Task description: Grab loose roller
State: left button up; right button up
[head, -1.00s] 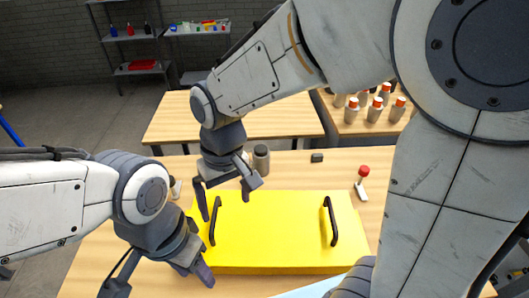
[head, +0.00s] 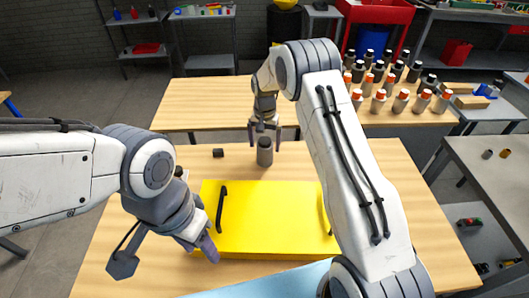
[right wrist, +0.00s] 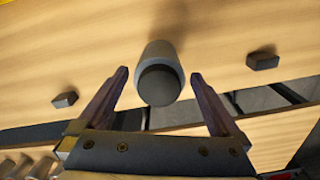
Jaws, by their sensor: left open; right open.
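The loose roller, a grey cylinder with a darker top (head: 264,153), stands upright on the wooden table behind the yellow panel (head: 275,225). My right gripper (head: 264,128) is open above it, pointing down. In the right wrist view the roller (right wrist: 161,68) shows between the spread fingertips (right wrist: 160,75), with a gap on each side; I cannot tell how far below the tips it is. My left gripper (head: 204,243) is open at the yellow panel's left edge, near its black handle (head: 221,208), and holds nothing.
A small dark block (head: 218,153) lies left of the roller. The right wrist view shows another dark block (right wrist: 263,62). Several orange-capped and black-capped bottles (head: 400,100) stand on the back table. My right arm hides the panel's right part.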

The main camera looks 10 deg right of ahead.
aim_at(265, 154)
jog(key=f+p, duration=0.1)
jog(key=f, duration=0.1)
jog(key=f+p, duration=0.1)
jog(key=f, duration=0.2)
jog(key=shift+s, duration=0.2)
jog(key=shift+f, duration=0.4)
jog(key=shift+c, duration=0.3)
jog(key=shift+w, duration=0.1)
grip_shut()
